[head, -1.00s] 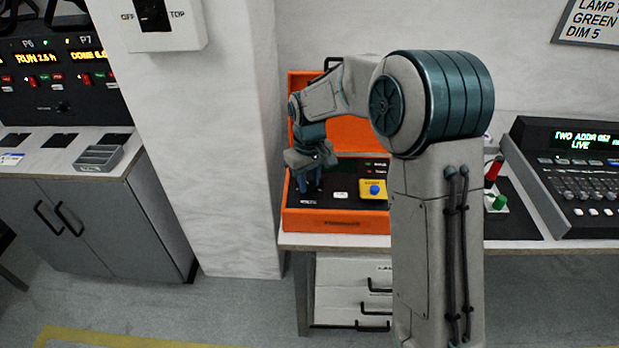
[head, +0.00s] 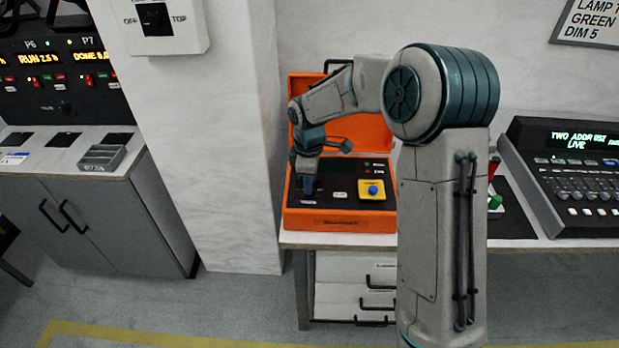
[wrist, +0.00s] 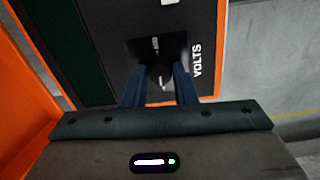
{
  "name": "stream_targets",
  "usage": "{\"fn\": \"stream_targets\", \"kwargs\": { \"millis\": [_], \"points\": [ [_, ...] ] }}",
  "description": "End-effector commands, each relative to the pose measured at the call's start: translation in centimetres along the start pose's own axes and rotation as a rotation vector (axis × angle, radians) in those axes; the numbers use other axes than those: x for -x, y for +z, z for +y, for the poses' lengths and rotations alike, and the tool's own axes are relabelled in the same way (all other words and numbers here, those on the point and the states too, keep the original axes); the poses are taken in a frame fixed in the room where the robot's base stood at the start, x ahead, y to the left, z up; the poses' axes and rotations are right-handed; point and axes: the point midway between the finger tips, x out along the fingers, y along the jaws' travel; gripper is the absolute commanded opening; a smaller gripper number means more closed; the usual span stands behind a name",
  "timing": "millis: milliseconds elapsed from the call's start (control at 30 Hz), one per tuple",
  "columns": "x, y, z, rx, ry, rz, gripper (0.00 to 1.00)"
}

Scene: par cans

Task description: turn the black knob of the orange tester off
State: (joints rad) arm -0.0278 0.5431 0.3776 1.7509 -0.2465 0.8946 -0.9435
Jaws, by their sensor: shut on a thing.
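The orange tester (head: 340,225) is an open case on the bench, its lid raised at the back and a dark panel inside. My gripper (head: 308,191) points down over the left part of that panel. In the wrist view my gripper (wrist: 160,92) has its two blue fingers on either side of the black knob (wrist: 158,74) and is shut on it. The knob has a pale pointer line. The word VOLTS stands to its right and a small white label is beyond it. In the head view the knob is hidden by my fingers.
A yellow block with a blue button (head: 373,190) sits on the right of the panel. A lighting console (head: 570,180) and a red and green lever unit (head: 494,190) are further right. A wall pillar (head: 215,150) stands left of the bench.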

Motion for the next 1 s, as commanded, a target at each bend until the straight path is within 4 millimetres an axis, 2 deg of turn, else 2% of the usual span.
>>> {"fn": "stream_targets", "kwargs": {
  "millis": [300,767,800,833,867,1000],
  "points": [
    [0.07,-0.03,0.03,0.089,0.001,0.001,0.02],
    [0.04,-0.05,0.03,0.098,0.001,0.0,0.02],
    [0.04,-0.05,0.03,0.098,0.001,0.0,0.36],
    [0.04,-0.04,0.02,0.098,0.001,0.0,0.44],
    [0.04,-0.04,0.02,0.098,0.001,0.0,0.47],
    [0.02,-0.02,0.02,0.097,0.001,0.0,0.47]
  ]
}}
